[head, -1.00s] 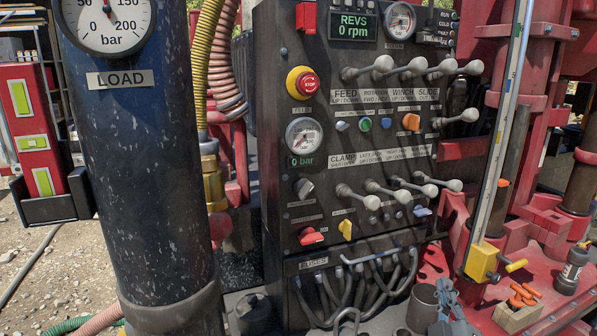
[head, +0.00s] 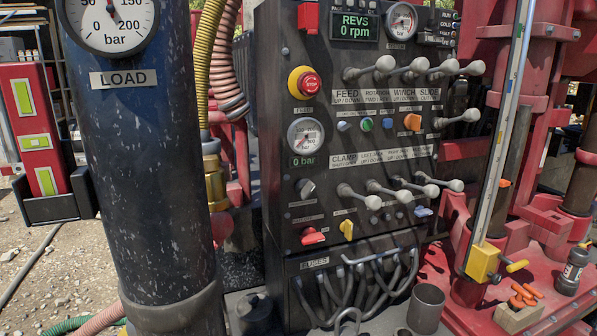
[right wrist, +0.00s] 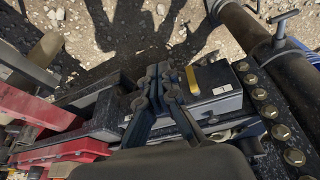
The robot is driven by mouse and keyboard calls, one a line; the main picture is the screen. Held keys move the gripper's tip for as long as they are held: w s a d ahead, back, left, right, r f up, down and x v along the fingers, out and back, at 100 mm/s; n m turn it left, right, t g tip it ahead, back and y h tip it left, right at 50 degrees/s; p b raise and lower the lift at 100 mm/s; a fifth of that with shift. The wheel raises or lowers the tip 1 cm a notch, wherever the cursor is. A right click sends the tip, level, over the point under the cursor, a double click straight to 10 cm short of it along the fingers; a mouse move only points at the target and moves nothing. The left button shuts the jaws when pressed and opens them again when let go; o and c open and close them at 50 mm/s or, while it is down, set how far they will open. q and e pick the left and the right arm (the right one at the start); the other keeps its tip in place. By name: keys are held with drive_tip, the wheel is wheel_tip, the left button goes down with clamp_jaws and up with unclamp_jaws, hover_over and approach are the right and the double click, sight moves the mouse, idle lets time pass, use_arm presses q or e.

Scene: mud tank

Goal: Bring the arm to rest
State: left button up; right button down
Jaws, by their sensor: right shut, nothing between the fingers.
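My right gripper (right wrist: 157,88) shows in the right wrist view, near the middle. Its dark fingers are together with nothing between them. It is above a dark metal block with a yellow strip (right wrist: 191,80); I cannot tell whether they touch. No gripper shows in the head view. My left gripper is in neither view.
In the head view a control panel (head: 335,215) with several levers fills the middle, behind a blue column (head: 145,190) with a LOAD gauge. A metal cup (head: 425,305) stands at lower right. The wrist view shows bolted metal (right wrist: 285,132), red parts (right wrist: 45,110) and gravel (right wrist: 150,25).

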drive_tip(key=s+f+g, duration=0.1)
drive_tip(key=s+f, duration=0.2)
drive_tip(key=f, duration=2)
drive_tip(key=s+d+f+g, duration=0.1)
drive_tip(key=s+d+f, duration=0.2)
drive_tip(key=s+f, duration=1.1)
drive_tip(key=shift+s, duration=1.2)
